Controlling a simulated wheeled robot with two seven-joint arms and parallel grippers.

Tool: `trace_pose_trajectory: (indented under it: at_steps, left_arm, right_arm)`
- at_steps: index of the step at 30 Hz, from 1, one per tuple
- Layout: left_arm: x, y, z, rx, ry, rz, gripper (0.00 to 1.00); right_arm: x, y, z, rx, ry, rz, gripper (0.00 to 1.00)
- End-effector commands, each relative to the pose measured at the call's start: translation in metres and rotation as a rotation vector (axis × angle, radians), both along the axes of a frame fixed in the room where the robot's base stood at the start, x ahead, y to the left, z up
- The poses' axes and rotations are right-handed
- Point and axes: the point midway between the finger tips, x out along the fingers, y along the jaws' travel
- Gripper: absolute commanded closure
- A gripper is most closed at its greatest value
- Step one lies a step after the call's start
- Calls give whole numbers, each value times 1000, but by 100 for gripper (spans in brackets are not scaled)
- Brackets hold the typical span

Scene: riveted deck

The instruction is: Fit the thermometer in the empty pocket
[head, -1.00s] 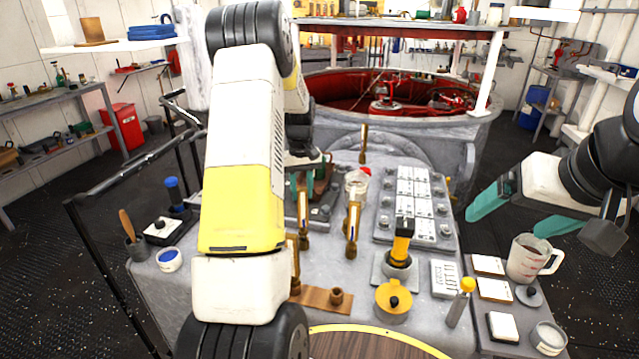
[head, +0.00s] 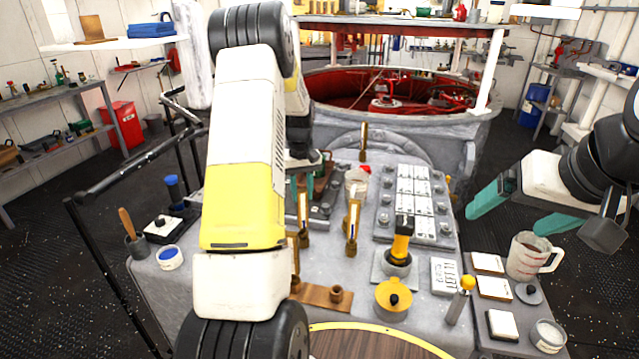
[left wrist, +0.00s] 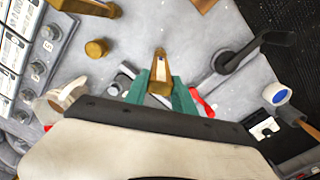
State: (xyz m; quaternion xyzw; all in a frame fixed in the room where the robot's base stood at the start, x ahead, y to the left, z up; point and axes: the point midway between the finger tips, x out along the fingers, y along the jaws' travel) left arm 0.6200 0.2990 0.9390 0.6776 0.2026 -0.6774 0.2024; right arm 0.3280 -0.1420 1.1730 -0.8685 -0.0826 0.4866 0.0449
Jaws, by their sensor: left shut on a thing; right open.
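My left gripper (left wrist: 161,92) has teal fingers shut on a brass thermometer (left wrist: 158,64), held upright above the grey bench. In the head view the left gripper (head: 303,186) is partly hidden behind my white and yellow arm. A short round brass pocket (left wrist: 97,48) with nothing standing in it shows up and left of the held thermometer in the left wrist view, apart from it. Another brass thermometer (head: 353,218) stands upright on the bench, and one (head: 363,141) stands farther back. My right gripper (head: 512,211) is open and empty at the right.
A panel of white switches (head: 411,200) lies right of the thermometers. A brown strip (head: 313,294) lies at the front. A jar (left wrist: 62,100) stands close left of the left gripper in the wrist view.

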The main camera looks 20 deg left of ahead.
Motion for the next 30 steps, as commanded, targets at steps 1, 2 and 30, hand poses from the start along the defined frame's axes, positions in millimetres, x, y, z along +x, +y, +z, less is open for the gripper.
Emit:
trace_pose_trajectory:
  at_steps: [1, 2, 30]
  left_arm:
    - [0, 0, -1, 0, 0, 0, 100]
    - [0, 0, -2, 0, 0, 0, 100]
    - [1, 0, 8, 1, -3, 0, 44]
  right_arm:
    - [0, 0, 0, 0, 0, 0, 11]
    - [0, 0, 0, 0, 0, 0, 11]
    - [0, 0, 0, 0, 0, 0, 11]
